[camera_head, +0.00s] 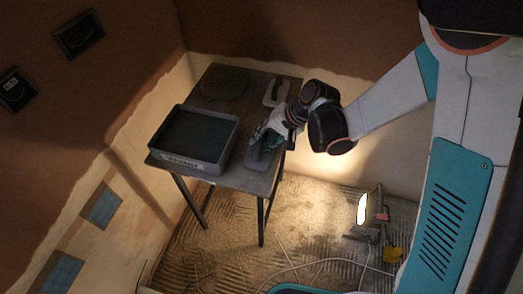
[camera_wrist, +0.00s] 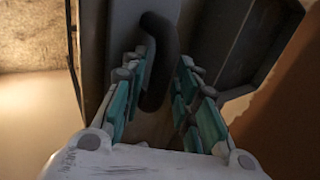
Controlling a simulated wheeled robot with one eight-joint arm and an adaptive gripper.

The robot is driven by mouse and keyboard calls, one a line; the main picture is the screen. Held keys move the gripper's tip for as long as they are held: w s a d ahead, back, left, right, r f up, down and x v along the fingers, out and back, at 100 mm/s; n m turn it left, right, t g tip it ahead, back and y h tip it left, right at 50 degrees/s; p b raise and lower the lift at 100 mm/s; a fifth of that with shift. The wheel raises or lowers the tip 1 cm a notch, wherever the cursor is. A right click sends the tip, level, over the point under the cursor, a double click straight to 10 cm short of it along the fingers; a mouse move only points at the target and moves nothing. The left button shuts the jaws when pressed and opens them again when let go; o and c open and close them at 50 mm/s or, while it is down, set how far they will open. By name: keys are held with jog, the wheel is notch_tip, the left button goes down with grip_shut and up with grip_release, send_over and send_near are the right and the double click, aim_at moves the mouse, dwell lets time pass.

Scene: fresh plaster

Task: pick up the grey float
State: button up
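The grey float (camera_head: 258,159) lies on the table (camera_head: 245,180) near its front right edge, partly hidden by my gripper. My gripper (camera_head: 264,138) is over it from the right. In the wrist view the float's grey plate (camera_wrist: 121,28) and black curved handle (camera_wrist: 163,50) show. My gripper's teal fingers (camera_wrist: 163,75) are open, one set on each side of the handle. I cannot tell whether either side touches it. A second float (camera_head: 276,92), paler with a dark handle, lies at the table's back right.
A grey tub (camera_head: 190,162) stands just left of the float; it also shows in the wrist view (camera_wrist: 240,45). A dark round item (camera_head: 225,82) lies at the table's back. A lit work lamp (camera_head: 363,209) and cables are on the floor at right.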

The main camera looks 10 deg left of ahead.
jog(key=shift+a+f, duration=0.3)
jog(key=shift+f, duration=0.2)
jog(key=shift+r, duration=0.1)
grip_shut()
jog(key=shift+r, duration=0.1)
notch_tip(320, 180, up, 20)
jog(key=p, duration=0.7)
